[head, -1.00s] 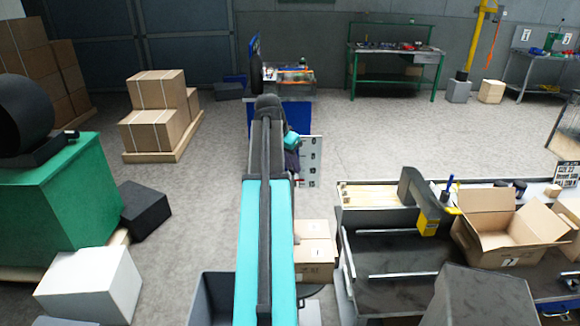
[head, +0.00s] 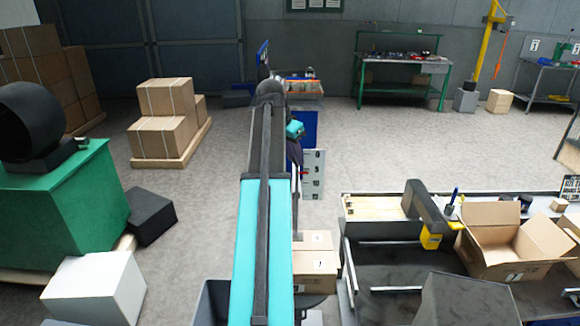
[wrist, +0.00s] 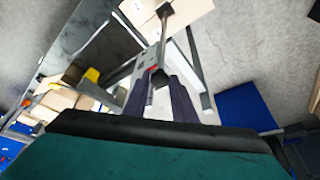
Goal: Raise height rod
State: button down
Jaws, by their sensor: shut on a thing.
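The height rod (wrist: 164,36) is a thin grey rod in the wrist view, running from between my fingers to a dark end over a carton. In the head view a thin upright part of it (head: 298,205) shows below my gripper. A pale scale plate (head: 314,176) with dark marks stands beside it on the right; its lower part is cut off by other things. My gripper (head: 296,163) is shut at the rod's upper part, left of the plate. In the wrist view my gripper's two dark fingers (wrist: 159,82) close around the rod's top; the exact contact is partly hidden.
A carton (head: 315,262) sits below the rod. To the right is a dark bench (head: 385,262) with an open box (head: 505,240) and a grey-yellow tool (head: 428,212). A blue panel (wrist: 245,108) shows in the wrist view.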

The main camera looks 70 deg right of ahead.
jog(key=r, duration=0.2)
jog(key=r+p, duration=0.1)
jog(key=r, duration=0.4)
jog(key=shift+s+d+r+p, duration=0.25)
jog(key=shift+s+r+p, duration=0.05)
jog(key=shift+s+r, duration=0.05)
jog(key=c, duration=1.9)
grip_release()
jog(key=o, duration=0.4)
jog(key=shift+s, duration=0.2)
jog(key=shift+o, duration=0.2)
jog(key=shift+w+a+f, duration=0.1)
jog(key=shift+w, duration=0.2)
jog(key=b+v, duration=0.4)
jog(key=v, duration=0.9)
jog(key=shift+r+b, duration=0.4)
